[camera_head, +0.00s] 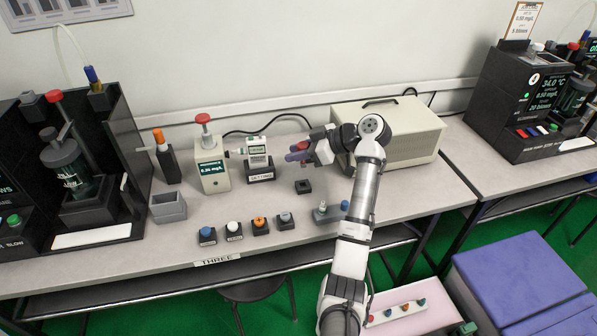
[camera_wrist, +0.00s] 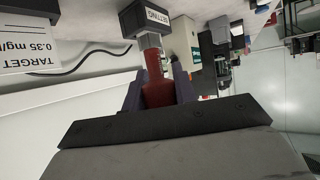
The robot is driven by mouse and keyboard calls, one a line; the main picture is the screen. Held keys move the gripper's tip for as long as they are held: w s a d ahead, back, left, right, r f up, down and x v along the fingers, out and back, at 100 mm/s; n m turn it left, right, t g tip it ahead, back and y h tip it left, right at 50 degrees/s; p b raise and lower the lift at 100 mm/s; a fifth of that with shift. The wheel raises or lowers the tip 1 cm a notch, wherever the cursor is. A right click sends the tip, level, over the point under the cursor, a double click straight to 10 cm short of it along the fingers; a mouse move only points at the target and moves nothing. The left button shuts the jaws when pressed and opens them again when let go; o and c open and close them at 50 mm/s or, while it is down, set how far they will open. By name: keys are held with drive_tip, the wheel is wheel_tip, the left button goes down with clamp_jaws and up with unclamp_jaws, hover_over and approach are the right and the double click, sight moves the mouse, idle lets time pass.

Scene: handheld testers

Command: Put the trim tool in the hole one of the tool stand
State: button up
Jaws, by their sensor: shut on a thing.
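My gripper (camera_head: 300,151) is shut on the trim tool, whose red handle (camera_wrist: 155,82) sits between the two fingers in the wrist view. A pale metal shaft runs from the handle toward a dark block marked SETTING (camera_wrist: 146,17); I cannot tell whether its tip touches the block. In the head view, my gripper is above the table, just right of the small display unit (camera_head: 257,148) on its SETTING base (camera_head: 261,173). A low grey stand (camera_head: 331,213) with a blue-topped piece, possibly the tool stand, is nearer the front edge; my arm partly hides its right side.
A small dark block (camera_head: 303,187) lies below my gripper. Several knobbed blocks line the front, including an orange one (camera_head: 260,224). A red-topped meter (camera_head: 211,169) and an open grey box (camera_head: 168,206) stand left. A beige case (camera_head: 405,137) stands behind my arm.

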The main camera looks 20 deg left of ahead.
sight(298, 184)
drive_tip(key=shift+f+p, duration=0.55)
drive_tip(key=shift+f, duration=3.45)
drive_tip(key=shift+f, duration=0.1)
drive_tip(key=o, duration=1)
drive_tip(key=shift+o, duration=0.2)
drive_tip(key=shift+w+d+r, duration=0.1)
drive_tip(key=shift+d+r, duration=0.1)
drive_tip(key=shift+d, duration=0.15)
drive_tip(key=b+v, duration=0.3)
drive_tip(key=v, duration=0.8)
drive_tip(key=shift+d+r, duration=0.1)
drive_tip(key=shift+d, duration=0.05)
